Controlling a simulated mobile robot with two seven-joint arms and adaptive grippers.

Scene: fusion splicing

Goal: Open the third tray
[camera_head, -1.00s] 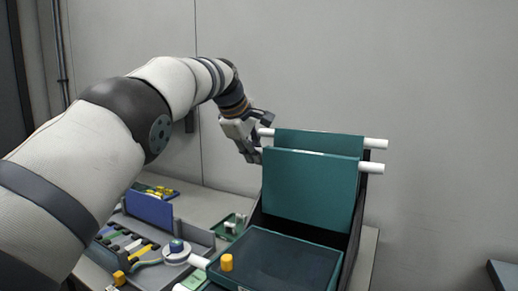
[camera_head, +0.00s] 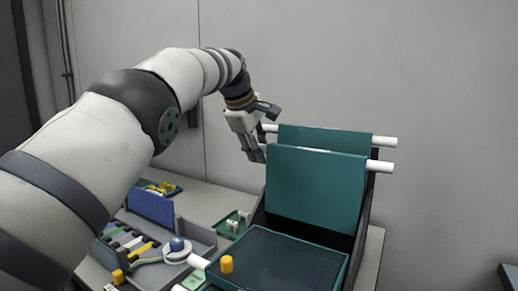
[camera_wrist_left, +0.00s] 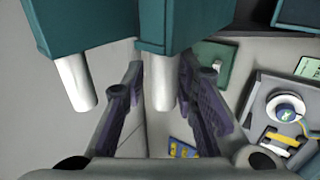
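Two teal trays stand upright one behind the other in the head view, a front one (camera_head: 315,190) and a rear one (camera_head: 322,138). A third teal tray (camera_head: 275,262) lies flat below them. White rods stick out at the trays' sides. My left gripper (camera_head: 262,148) is at the left ends of the upright trays' rods. In the left wrist view my left gripper (camera_wrist_left: 163,100) is open, its fingers on either side of one white rod (camera_wrist_left: 161,82), which appears to be the front upright tray's. The other rod (camera_wrist_left: 75,83) is outside the fingers. My right gripper is not in view.
A grey work box with a blue panel (camera_head: 150,207) and a white spool (camera_head: 177,252) stands left of the trays. A yellow-orange cap (camera_head: 226,264) is at the flat tray's left edge. A small green tray (camera_head: 232,224) lies behind. The wall is close behind.

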